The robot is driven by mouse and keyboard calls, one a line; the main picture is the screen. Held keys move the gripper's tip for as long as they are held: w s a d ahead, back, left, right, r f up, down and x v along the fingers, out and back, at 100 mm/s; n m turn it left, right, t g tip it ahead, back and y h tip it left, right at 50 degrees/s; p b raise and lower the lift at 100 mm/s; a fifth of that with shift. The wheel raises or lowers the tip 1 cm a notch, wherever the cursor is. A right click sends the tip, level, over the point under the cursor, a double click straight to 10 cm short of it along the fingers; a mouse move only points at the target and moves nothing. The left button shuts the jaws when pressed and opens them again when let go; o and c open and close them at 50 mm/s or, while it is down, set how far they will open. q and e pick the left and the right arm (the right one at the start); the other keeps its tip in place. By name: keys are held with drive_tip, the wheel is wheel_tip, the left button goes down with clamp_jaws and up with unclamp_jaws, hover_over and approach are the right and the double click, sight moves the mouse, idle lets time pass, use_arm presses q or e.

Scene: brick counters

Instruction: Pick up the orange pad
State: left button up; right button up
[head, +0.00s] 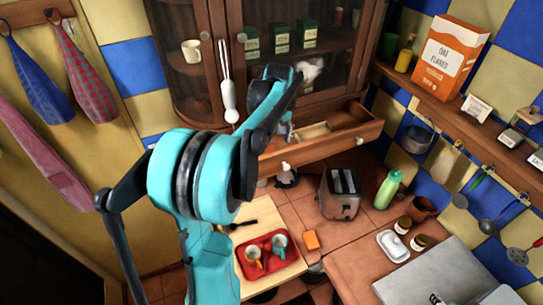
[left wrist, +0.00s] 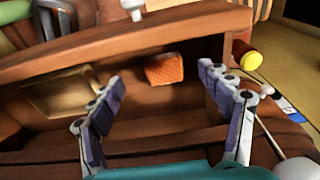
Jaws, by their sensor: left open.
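An orange pad (left wrist: 165,70) with a textured surface shows in the left wrist view, resting against the inner wooden wall of an open drawer (left wrist: 200,42). My left gripper (left wrist: 165,105) is open, with its fingers apart on either side of the pad's line and nothing between them. In the head view my left gripper (head: 285,132) reaches down at the left part of the drawer (head: 345,138), and my arm hides that part. A smaller orange block (head: 311,240) lies on the tiled counter in the head view. My right gripper is not in view.
Below are a toaster (head: 340,193), a green bottle (head: 388,189), a red tray (head: 268,270) with cups, and a white butter dish (head: 392,246). The cabinet (head: 330,60) rises behind the drawer.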

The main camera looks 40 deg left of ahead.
use_arm(q)
drive_tip(key=f, duration=0.4)
drive_tip(key=f+p, duration=0.1)
drive_tip(key=f, duration=0.1)
drive_tip(key=shift+a+f, duration=0.25)
drive_tip(key=shift+a, duration=0.1)
drive_tip(key=c, duration=1)
